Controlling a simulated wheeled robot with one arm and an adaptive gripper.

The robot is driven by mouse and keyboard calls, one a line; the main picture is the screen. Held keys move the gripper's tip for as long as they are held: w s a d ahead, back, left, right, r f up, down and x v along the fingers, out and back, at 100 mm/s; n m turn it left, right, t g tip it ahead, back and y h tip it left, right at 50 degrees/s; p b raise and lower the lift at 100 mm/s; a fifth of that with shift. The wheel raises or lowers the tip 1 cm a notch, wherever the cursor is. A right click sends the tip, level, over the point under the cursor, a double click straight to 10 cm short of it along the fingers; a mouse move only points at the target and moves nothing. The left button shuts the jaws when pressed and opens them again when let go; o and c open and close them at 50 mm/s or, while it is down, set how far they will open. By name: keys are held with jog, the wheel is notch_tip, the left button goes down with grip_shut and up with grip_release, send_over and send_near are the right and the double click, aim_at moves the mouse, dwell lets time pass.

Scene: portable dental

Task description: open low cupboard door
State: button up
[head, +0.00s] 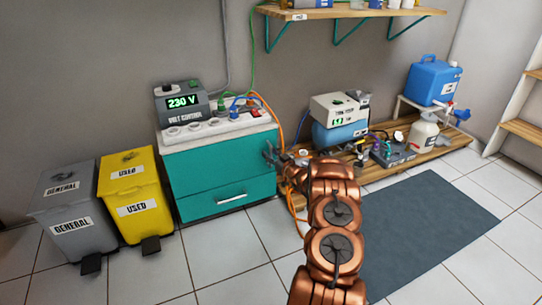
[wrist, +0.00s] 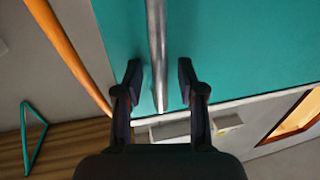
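The low cupboard (head: 215,165) is teal with a pale top and stands against the wall, left of centre in the head view. Its teal front (wrist: 245,50) fills much of the wrist view. A silver bar handle (wrist: 157,50) runs down the wrist view and ends between my fingertips. My gripper (head: 270,154) is at the cupboard's right side in the head view. In the wrist view my gripper (wrist: 159,78) is open, one finger on each side of the bar, with gaps visible. I cannot tell how deep the bar sits between the fingers. The front looks closed.
A 230 V unit (head: 182,102) and sockets are on the cupboard. An orange cable (wrist: 70,55) hangs close beside my gripper. Yellow (head: 135,180) and grey (head: 68,190) bins stand left. A low wooden platform (head: 440,143) with equipment is right. Tiled floor in front is clear.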

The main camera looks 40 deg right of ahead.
jog(key=shift+c, duration=0.2)
grip_shut()
dwell(0.4)
